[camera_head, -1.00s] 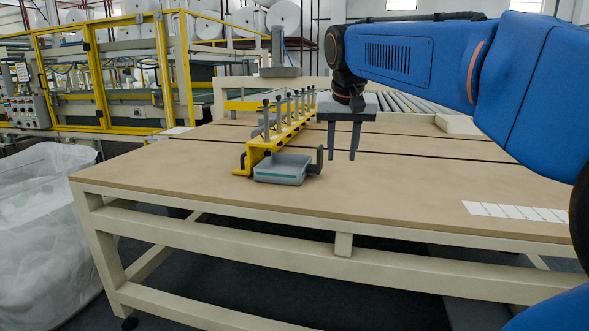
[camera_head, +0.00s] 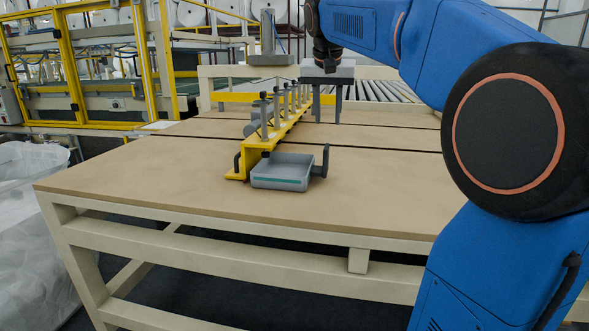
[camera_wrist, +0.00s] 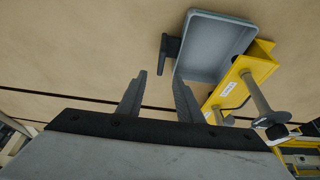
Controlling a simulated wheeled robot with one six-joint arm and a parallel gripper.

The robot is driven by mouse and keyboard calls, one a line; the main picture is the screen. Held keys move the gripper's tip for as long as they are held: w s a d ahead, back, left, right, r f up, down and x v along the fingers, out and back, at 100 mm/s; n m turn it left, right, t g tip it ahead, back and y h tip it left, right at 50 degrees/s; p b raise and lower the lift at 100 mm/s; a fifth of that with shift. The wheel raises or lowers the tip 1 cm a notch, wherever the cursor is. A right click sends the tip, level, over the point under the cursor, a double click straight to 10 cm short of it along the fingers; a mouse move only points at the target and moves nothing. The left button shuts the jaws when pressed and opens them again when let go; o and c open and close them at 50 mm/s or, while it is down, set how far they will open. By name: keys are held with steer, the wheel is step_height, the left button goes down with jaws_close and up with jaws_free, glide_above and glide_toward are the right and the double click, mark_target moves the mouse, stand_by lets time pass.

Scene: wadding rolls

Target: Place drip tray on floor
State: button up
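The drip tray (camera_head: 281,184) is a shallow grey tray with a teal stripe on its front and a dark upright handle (camera_head: 325,161) at its right side. It sits on the tan table (camera_head: 130,178), at the near end of the yellow frame. In the wrist view the tray (camera_wrist: 214,43) is at top right and looks empty, with its handle toward the gripper's side. My gripper (camera_head: 327,117) is above the table, behind the tray and to its right. Its two fingers (camera_wrist: 158,100) are apart with nothing between them; the tray is clear of them.
A yellow frame (camera_head: 262,142) with several grey posts runs back from the tray. The floor (camera_head: 215,300) shows dark under the table. A clear plastic bag (camera_head: 30,235) stands at the left. The table surface left and in front of the tray is bare.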

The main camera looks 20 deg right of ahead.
mark_target(327, 146)
steer(key=x, duration=1)
steer(key=shift+a, duration=0.15)
steer(key=shift+x, duration=3.05)
jaws_close()
